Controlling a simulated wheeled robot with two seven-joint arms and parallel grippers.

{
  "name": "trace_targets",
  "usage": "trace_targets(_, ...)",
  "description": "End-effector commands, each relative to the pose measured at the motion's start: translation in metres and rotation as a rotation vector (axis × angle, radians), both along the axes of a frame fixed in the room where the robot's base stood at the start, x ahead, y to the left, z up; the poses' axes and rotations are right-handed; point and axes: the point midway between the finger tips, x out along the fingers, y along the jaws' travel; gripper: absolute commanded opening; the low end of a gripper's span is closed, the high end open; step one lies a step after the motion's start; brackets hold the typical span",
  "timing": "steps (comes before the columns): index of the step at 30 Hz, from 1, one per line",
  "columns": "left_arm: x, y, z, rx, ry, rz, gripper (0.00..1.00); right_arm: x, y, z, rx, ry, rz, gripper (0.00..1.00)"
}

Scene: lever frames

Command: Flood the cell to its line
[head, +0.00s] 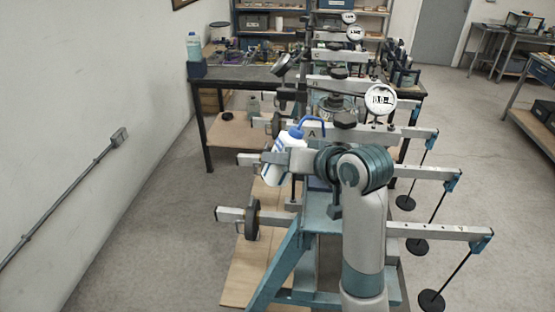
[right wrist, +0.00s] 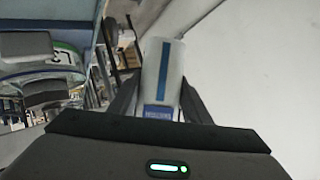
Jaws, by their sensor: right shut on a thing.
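A white wash bottle (head: 279,162) with a blue cap is in my right gripper (head: 292,160), left of the nearest lever frame's post. It leans to the right. Its blue bent spout reaches over beside the plate marked A (head: 310,134), the tip ending near it. In the right wrist view the two dark fingers (right wrist: 158,100) are shut on the bottle (right wrist: 163,70), which shows a blue stripe. A round glassy cell (head: 334,104) shows on the frame behind. The front frame's cell, its line and any water flow are hidden or too small to tell. My left gripper is not in view.
Lever beams with hanging weights (head: 419,246) stick out on the right; round counterweights (head: 252,220) sit on the left. A dial gauge (head: 380,99) stands above the second frame. A dark bench (head: 245,74) holds another bottle (head: 193,45). The left floor is clear.

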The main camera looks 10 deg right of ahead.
Motion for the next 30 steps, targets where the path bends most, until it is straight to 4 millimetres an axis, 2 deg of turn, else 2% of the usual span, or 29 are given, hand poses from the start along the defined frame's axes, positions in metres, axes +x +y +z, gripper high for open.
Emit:
trace_targets(12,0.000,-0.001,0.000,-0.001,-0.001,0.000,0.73,0.011,-0.018,-0.008,0.001,-0.001,0.000,0.31)
trace_targets(29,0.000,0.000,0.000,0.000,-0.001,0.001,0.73,0.011,-0.018,-0.008,0.001,-0.002,0.000,0.31)
trace_targets(30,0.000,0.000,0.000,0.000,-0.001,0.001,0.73,0.011,-0.018,-0.008,0.001,-0.002,0.000,0.39)
